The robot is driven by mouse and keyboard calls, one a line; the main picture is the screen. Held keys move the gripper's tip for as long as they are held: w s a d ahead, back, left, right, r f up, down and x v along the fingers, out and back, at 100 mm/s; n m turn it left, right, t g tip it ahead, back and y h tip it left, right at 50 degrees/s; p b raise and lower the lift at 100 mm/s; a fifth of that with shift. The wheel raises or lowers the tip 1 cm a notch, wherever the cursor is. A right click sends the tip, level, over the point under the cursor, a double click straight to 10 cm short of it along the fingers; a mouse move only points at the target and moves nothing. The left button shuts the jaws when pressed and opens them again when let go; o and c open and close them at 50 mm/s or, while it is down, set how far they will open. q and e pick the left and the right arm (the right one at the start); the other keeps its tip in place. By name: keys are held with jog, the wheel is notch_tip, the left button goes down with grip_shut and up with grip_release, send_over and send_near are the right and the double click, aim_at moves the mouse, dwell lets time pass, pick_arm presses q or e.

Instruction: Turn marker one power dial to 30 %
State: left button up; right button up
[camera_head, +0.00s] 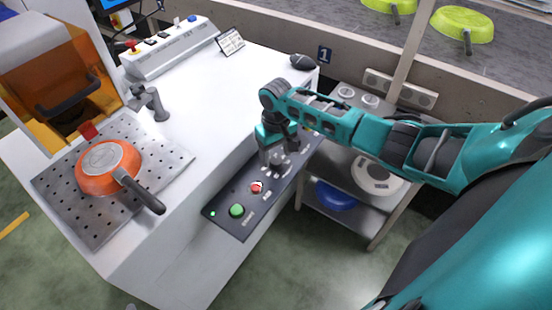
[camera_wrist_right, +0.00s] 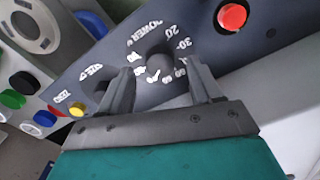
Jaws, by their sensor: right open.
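The power dial (camera_wrist_right: 160,60) is a dark round knob on the grey control panel (camera_wrist_right: 270,30). Printed "POWER %" and numbers, among them 20 and 30, ring it in the right wrist view. Its pointer mark is too dark to read. My right gripper (camera_wrist_right: 160,80) is open, with one finger on each side of the dial in the picture; I cannot tell whether they touch it. In the head view the right gripper (camera_head: 275,160) hangs over the panel (camera_head: 226,222) on the white cabinet's front edge and hides the dial. My left gripper is not in view.
A red button (camera_wrist_right: 232,17) lies beside the dial, and a yellow button (camera_wrist_right: 77,111) near a "ZERO" label. A green button (camera_head: 237,211) is at the panel's near end. An orange pan (camera_head: 105,165) lies on a perforated plate. A shelf (camera_head: 352,205) stands right of the cabinet.

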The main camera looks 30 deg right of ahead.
jog(key=shift+f, duration=0.95)
jog(key=c, duration=1)
